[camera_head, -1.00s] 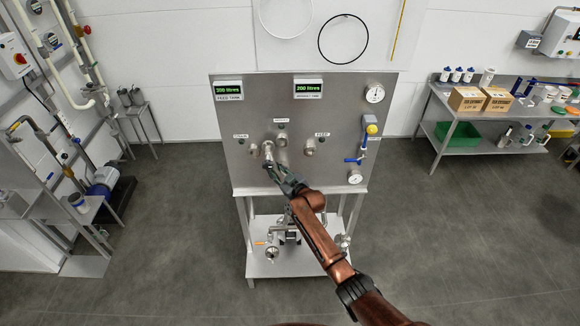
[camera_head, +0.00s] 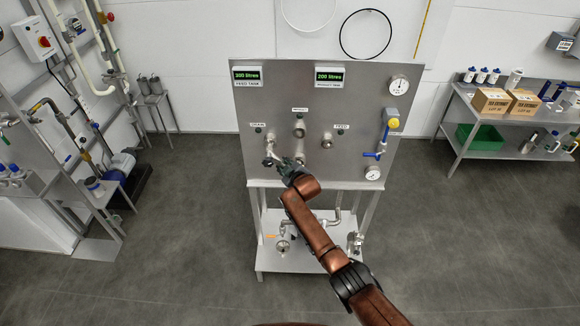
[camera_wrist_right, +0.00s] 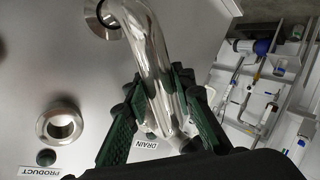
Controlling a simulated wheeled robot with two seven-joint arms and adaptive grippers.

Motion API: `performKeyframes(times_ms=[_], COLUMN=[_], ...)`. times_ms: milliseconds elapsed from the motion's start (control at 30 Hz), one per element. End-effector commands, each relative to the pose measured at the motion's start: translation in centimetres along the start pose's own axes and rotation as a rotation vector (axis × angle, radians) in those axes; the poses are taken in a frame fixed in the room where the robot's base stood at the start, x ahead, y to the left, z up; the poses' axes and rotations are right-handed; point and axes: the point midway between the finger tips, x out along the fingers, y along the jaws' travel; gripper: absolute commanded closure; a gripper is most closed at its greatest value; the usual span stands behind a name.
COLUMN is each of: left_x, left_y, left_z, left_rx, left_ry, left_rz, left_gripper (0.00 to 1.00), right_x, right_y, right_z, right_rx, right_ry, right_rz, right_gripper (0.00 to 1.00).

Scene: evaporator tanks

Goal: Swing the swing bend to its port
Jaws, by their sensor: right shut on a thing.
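The swing bend (camera_wrist_right: 150,60) is a polished curved steel pipe on the upright steel panel (camera_head: 245,105). In the wrist view one end meets a round flange at the top, and the pipe runs down between my fingers toward the DRAIN label (camera_wrist_right: 147,144). My right gripper (camera_wrist_right: 152,108) is shut on the bend; it also shows in the head view (camera_head: 284,165) low on the panel's left half. The open PRODUCT port (camera_wrist_right: 60,125) is beside it, and the FEED port (camera_head: 327,142) is to the right. I cannot tell whether the bend's far end meets the drain port. My left gripper is not in view.
A valve with blue handles (camera_head: 378,154) and gauges are on the panel's right side. Pipework stands on the shelf (camera_head: 300,262) below. A pump (camera_head: 120,166) is at left and a loaded bench (camera_head: 460,110) at right. The floor around is clear.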

Motion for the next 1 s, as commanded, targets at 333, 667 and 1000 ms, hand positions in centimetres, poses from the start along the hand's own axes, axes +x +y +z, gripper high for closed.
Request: performKeyframes(times_ms=[333, 667, 1000], left_x=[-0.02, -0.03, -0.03], left_y=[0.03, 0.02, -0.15], left_z=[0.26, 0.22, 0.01], left_rx=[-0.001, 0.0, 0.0], left_ry=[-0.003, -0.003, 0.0], left_rz=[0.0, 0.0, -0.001], left_gripper=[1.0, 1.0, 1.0], right_x=[-0.03, -0.06, -0.81], right_y=[-0.18, -0.01, 0.07], right_z=[0.08, 0.1, 0.17], right_rx=[0.005, 0.004, 0.005], right_ry=[0.0, 0.0, 0.0], right_rz=[-0.003, 0.0, 0.001], right_gripper=[0.72, 0.58, 0.58])
